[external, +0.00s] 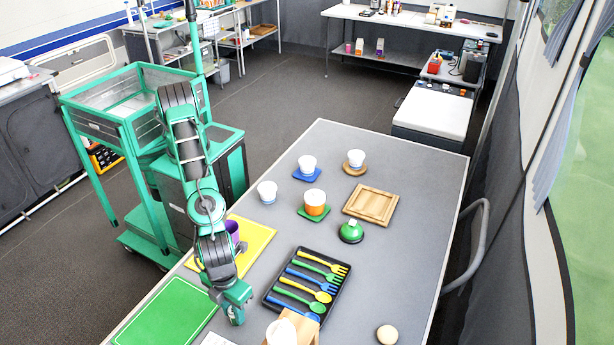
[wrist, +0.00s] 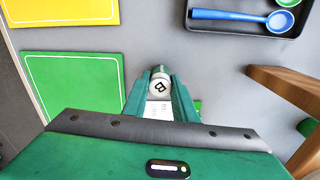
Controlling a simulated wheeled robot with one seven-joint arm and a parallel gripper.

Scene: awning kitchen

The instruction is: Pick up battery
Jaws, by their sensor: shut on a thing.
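The battery (wrist: 160,86) shows in the wrist view as a small cylinder end with a black letter B on a pale face. It sits between the two green fingers of my gripper (wrist: 158,80), which is shut on it. In the external view my gripper (external: 236,306) points down at the near part of the grey table (external: 385,240), right of the green mat. The battery cannot be made out there, and I cannot tell how high it is above the table.
A green mat (external: 165,312) and yellow mat (external: 255,243) lie left of and behind my gripper. A black cutlery tray (external: 269,299) is to its right. A wooden stand (external: 305,327) is close at the near right. Cups, coasters and a wooden board (external: 371,205) stand farther back.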

